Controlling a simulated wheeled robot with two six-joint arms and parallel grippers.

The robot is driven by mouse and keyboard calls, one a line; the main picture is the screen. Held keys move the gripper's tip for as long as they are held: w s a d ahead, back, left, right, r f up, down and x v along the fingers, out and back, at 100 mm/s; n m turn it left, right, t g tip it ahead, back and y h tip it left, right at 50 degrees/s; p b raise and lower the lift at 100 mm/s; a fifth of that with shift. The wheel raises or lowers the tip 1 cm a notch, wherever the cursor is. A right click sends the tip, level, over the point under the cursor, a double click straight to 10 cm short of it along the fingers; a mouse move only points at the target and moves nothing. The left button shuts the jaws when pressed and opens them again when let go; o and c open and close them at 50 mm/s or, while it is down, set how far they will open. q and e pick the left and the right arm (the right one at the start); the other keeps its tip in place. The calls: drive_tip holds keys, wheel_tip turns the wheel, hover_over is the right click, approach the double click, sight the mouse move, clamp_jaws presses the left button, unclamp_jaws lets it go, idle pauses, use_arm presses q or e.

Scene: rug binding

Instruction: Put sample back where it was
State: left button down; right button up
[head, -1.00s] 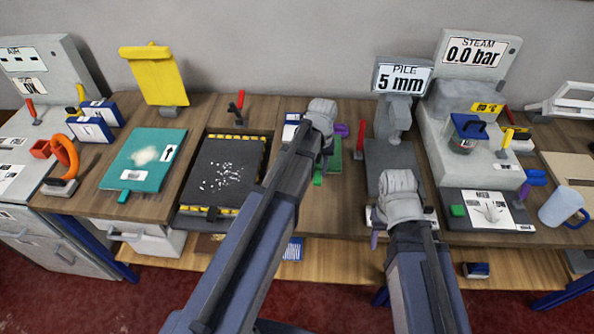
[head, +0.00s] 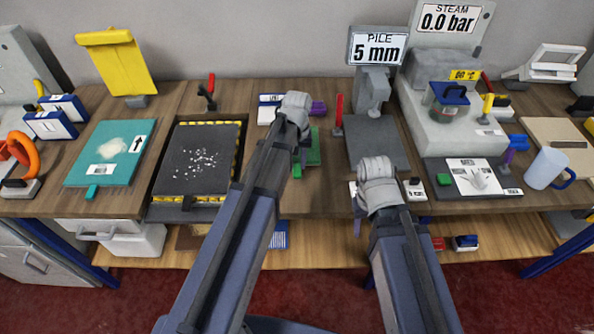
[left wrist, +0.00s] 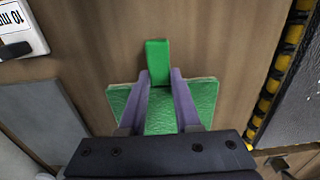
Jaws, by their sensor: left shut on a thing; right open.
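A flat green sample (head: 313,150) with a green tab lies between the dark striped plate and the grey pad. The left wrist view shows it (left wrist: 165,108) with its tab (left wrist: 158,60) pointing away from the gripper body. My left gripper (head: 306,128) is shut on the green sample, its purple fingers (left wrist: 160,76) over it near the tab. The left arm hides part of it in the head view. I cannot tell whether the sample touches the table. My right gripper (head: 366,210) is open in front of the grey pad; its wrist mostly hides the fingers.
The dark plate (head: 197,165) with yellow-black edges is left of the sample; a teal board (head: 105,155) lies further left. The grey pad (head: 377,142) of the pile gauge is to the right.

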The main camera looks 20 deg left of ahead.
use_arm(q)
wheel_tip(320, 180, down, 3)
drive_tip(key=shift+f+b, duration=0.1)
drive_tip(key=shift+b, duration=1.1)
drive_tip(key=c, duration=0.6)
unclamp_jaws()
wheel_tip(320, 180, up, 12)
drive_tip(key=p, duration=1.2)
drive_tip(key=s+d+m, duration=0.2)
drive_tip(key=s+d, duration=0.1)
drive_tip(key=s, duration=0.2)
drive_tip(key=s+d+m, duration=0.2)
drive_tip(key=s+d, duration=0.2)
drive_tip(key=s, duration=0.2)
drive_tip(key=s+d+m+y, duration=0.1)
drive_tip(key=s+d+m, duration=0.2)
drive_tip(key=s, duration=0.3)
drive_tip(key=shift+s+d+r, duration=0.2)
drive_tip(key=shift+s+d, duration=0.05)
drive_tip(key=shift+d, duration=0.45)
